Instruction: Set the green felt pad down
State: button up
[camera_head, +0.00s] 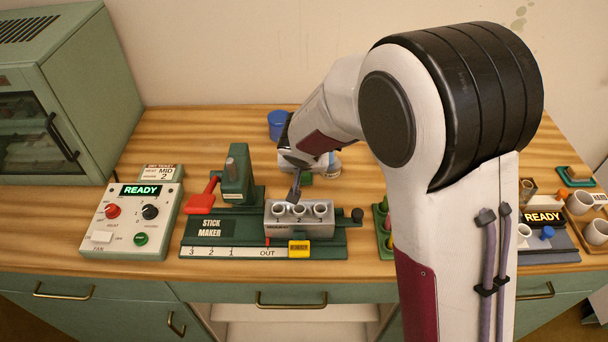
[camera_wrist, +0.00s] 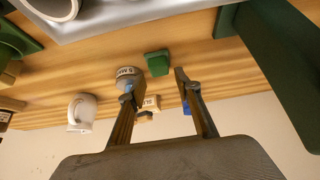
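A small green block, which looks like the felt pad (camera_wrist: 157,63), lies on the wooden table in the wrist view. It shows between my fingers in that view, with a gap on each side. In the head view a bit of green (camera_head: 306,179) shows on the table behind the grey mould, partly hidden by my gripper. My gripper (camera_wrist: 156,80) is open, with its two dark fingers apart and nothing gripped. In the head view my gripper (camera_head: 296,186) points down just behind the mould, beside the green post.
The stick maker (camera_head: 210,228) with its grey three-hole mould (camera_head: 300,224) stands in front. A blue jar (camera_head: 278,125) and a labelled jar (camera_wrist: 128,74) stand near my gripper. The control box (camera_head: 130,225) is at left. Bare table lies behind the stick maker.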

aim_at(304, 174)
jog(key=shift+x, duration=2.35)
jog(key=shift+d, duration=0.1)
jog(key=c, duration=0.8)
jog(key=shift+o, duration=0.2)
jog(key=shift+r, duration=0.25)
notch_tip(304, 174, up, 10)
jog(key=shift+f, duration=0.25)
